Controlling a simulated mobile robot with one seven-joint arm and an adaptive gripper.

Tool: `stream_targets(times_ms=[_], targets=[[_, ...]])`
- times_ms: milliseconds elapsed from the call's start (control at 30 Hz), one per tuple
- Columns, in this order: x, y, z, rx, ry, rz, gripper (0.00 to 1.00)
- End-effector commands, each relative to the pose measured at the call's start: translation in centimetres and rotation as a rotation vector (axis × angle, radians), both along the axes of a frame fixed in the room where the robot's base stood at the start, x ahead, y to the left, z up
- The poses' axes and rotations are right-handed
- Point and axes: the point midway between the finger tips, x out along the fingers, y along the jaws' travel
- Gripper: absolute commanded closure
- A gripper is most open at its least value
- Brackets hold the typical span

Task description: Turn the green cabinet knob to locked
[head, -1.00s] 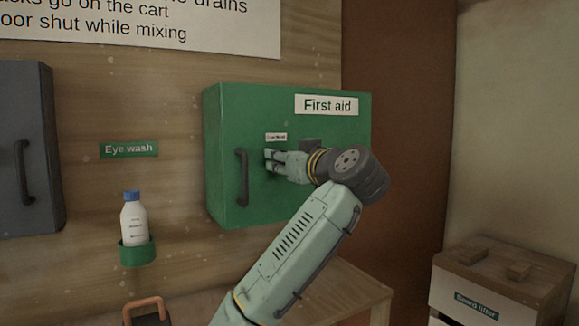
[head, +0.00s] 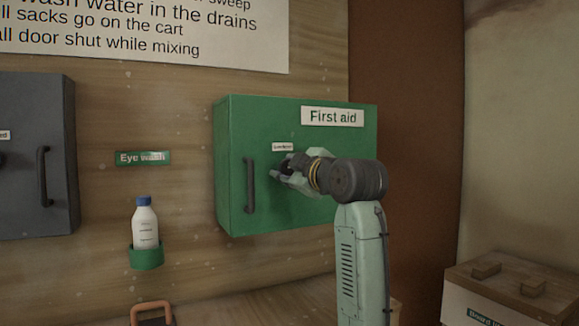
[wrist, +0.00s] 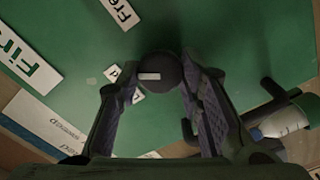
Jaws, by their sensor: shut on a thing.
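The green first aid cabinet (head: 300,215) hangs on the wooden wall, with a dark vertical handle (head: 249,186) on its door. The dark round knob (wrist: 161,70) is in the upper middle of the wrist view, with a pale bar mark on its face. My gripper (wrist: 156,84) is shut on the knob, one finger on each side. In the head view my gripper (head: 280,171) is against the cabinet door and mostly hides the knob. Two small white tags (wrist: 138,97) lie beside the knob; I cannot read them surely.
A white bottle (head: 145,228) stands in a green holder (head: 146,256) left of and below the cabinet. A grey cabinet (head: 28,205) hangs at far left. A lidded box (head: 500,310) stands at lower right.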

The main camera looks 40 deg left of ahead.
Motion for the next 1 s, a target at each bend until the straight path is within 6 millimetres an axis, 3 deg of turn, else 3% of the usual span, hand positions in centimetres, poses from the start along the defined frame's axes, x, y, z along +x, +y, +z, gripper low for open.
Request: stream_targets(times_ms=[500, 1000], targets=[[-0.23, 0.10, -0.09, -0.173, -0.410, 0.004, 1.00], [-0.37, 0.21, -0.31, -0.238, -0.574, 0.007, 1.00]])
